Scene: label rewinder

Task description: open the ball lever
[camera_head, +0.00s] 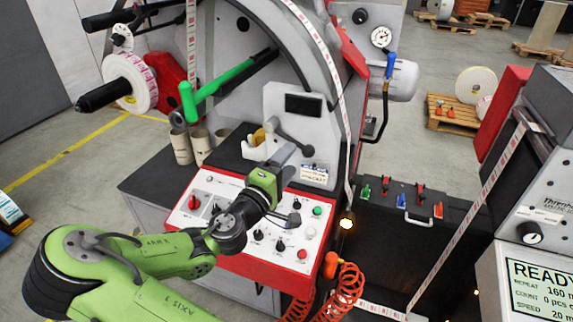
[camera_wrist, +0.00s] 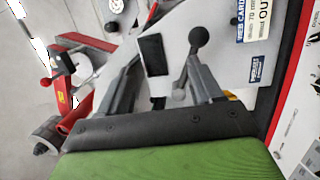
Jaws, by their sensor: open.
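The ball lever is a grey rod with a dark round knob (camera_wrist: 199,37). In the wrist view it rises beside the right finger's tip, its lower end between the two fingers. In the head view the ball lever (camera_head: 296,137) slants down to the right across the light grey machine plate (camera_head: 283,100), below a black rectangular window. My gripper (camera_wrist: 163,68) is open with nothing between its fingers that it grips. In the head view my gripper (camera_head: 281,155) is just in front of and below the lever. I cannot tell whether a finger touches the knob.
The red-edged control panel (camera_head: 250,220) with knobs and buttons lies below my arm. A green-handled bar (camera_head: 215,92) crosses to the left. A label web (camera_head: 343,110) runs down at the right. A black bench (camera_head: 395,220) with small clamps is farther right.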

